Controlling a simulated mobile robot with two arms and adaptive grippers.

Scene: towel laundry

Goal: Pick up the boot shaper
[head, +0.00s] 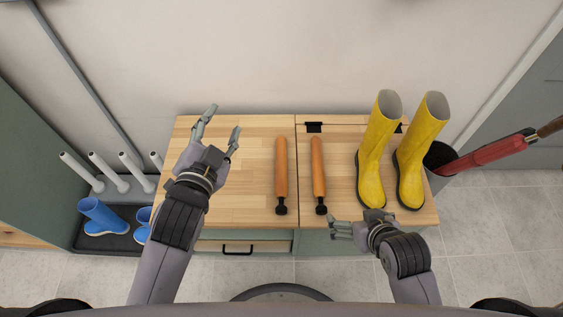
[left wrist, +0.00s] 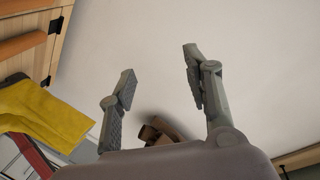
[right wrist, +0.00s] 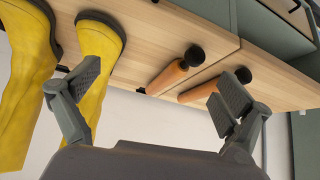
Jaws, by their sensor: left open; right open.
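Two orange boot shapers with black knobs lie side by side on the wooden cabinet top. The left shaper (head: 281,168) is on the left panel, and the right shaper (head: 318,170) is on the right panel. Both show in the right wrist view, one nearer (right wrist: 170,77) and one further right (right wrist: 200,91). My left gripper (head: 222,124) is open and empty over the left part of the top, left of the shapers. My right gripper (head: 347,225) is open and empty at the front edge, below and right of the right shaper.
A pair of yellow boots (head: 376,150) stands upright on the right part of the cabinet top (head: 245,185). Blue boots (head: 102,215) sit on a low rack at the left. A dark holder with a red umbrella-like item (head: 490,152) stands at the right.

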